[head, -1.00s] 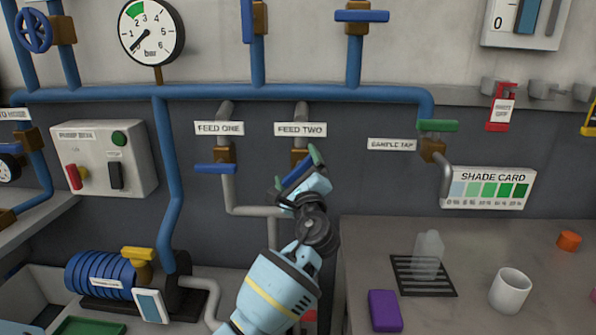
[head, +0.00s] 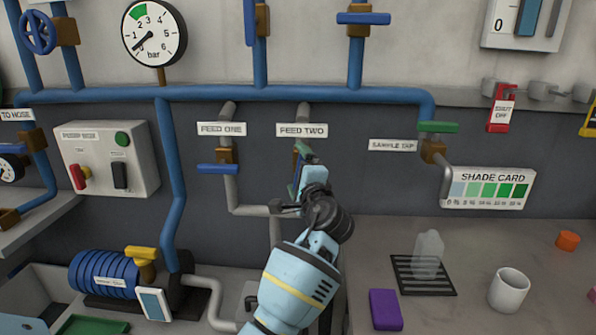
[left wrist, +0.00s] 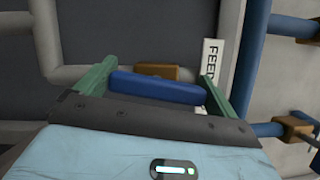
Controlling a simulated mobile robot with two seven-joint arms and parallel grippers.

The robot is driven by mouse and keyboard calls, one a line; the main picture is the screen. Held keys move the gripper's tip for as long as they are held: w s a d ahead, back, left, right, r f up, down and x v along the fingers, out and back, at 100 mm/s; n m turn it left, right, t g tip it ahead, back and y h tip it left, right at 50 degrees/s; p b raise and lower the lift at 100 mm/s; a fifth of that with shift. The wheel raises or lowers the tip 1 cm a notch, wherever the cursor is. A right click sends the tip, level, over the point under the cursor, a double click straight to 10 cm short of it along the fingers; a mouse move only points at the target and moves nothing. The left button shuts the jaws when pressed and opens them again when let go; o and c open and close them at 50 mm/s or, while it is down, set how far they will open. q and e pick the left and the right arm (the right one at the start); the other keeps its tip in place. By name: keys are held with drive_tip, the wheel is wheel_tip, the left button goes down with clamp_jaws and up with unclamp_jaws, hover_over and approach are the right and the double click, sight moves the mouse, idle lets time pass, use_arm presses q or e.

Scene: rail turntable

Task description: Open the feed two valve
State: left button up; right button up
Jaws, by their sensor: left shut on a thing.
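The feed two valve sits under the FEED TWO label (head: 302,130). In the left wrist view its blue handle (left wrist: 158,88) lies between my two green fingers, in front of the brown valve body (left wrist: 155,72). The handle runs along the line of its pipe, upright in the room. My left gripper (head: 302,165) is shut on this handle; it also shows in the left wrist view (left wrist: 158,85). In the head view the gripper hides most of the handle and valve body. My right gripper is not in view.
The feed one valve's blue handle (head: 218,169) lies level across its pipe, just left. The sample tap's green handle (head: 438,127) is to the right. A worktop (head: 460,315) carries a purple block (head: 385,309), a white mug (head: 509,290) and a clear bottle (head: 428,252) on a black grate.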

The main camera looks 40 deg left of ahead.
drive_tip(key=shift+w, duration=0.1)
use_arm(q)
drive_tip(key=o, duration=0.6)
drive_tip(key=shift+c, duration=0.2)
drive_tip(key=shift+o, duration=0.3)
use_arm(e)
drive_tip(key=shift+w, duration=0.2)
use_arm(q)
drive_tip(key=v, duration=0.7)
drive_tip(key=shift+s+d, duration=0.3)
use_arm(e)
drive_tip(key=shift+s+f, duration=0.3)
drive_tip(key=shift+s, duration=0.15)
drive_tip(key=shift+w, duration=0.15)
